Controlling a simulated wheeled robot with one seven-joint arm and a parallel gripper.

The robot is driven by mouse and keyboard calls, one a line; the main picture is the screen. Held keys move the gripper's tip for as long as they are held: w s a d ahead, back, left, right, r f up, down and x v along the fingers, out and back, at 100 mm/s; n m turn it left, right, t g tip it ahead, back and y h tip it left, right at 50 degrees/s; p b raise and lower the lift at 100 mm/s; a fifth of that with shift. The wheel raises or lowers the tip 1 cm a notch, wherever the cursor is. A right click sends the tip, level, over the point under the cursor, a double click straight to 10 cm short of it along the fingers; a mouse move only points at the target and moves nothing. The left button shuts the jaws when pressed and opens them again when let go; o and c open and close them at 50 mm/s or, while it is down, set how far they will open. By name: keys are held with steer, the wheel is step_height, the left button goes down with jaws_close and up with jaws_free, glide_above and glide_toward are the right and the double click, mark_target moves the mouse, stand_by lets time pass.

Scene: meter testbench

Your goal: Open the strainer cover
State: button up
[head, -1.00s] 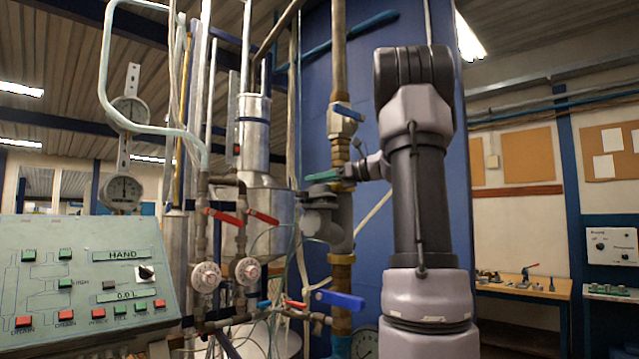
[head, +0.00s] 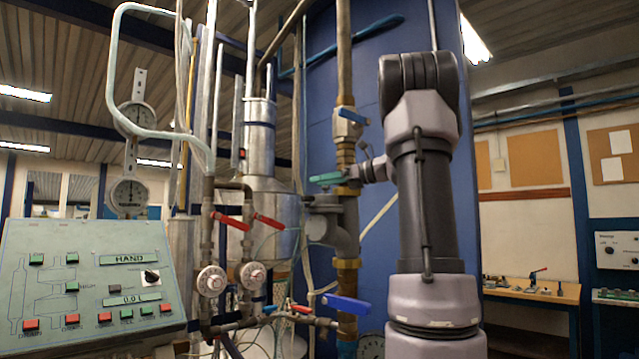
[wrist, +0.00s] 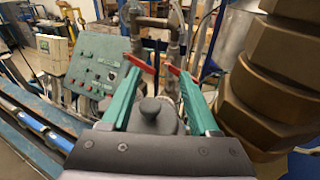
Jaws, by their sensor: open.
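The strainer (head: 328,228) is a grey body on the brass vertical pipe in the head view, just below my gripper (head: 325,180). In the wrist view, a dark grey round knob (wrist: 150,108) on a domed grey top stands between the green fingers of my gripper (wrist: 158,78). I take this to be the strainer cover. The fingers are open, one on each side of the knob, with visible gaps. My gripper's palm hides the lower part of the cover. I cannot tell how far below the fingers the knob sits.
Large brass fittings (wrist: 270,80) stand close to my right finger in the wrist view. Red-handled valves (head: 232,221) and a blue lever (head: 346,304) are nearby. A control panel (head: 85,280) stands at the left. A blue column (head: 390,130) rises behind the pipe.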

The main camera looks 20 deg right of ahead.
steer(key=v, duration=0.9)
steer(key=shift+s+d, duration=0.2)
steer(key=shift+s, duration=0.05)
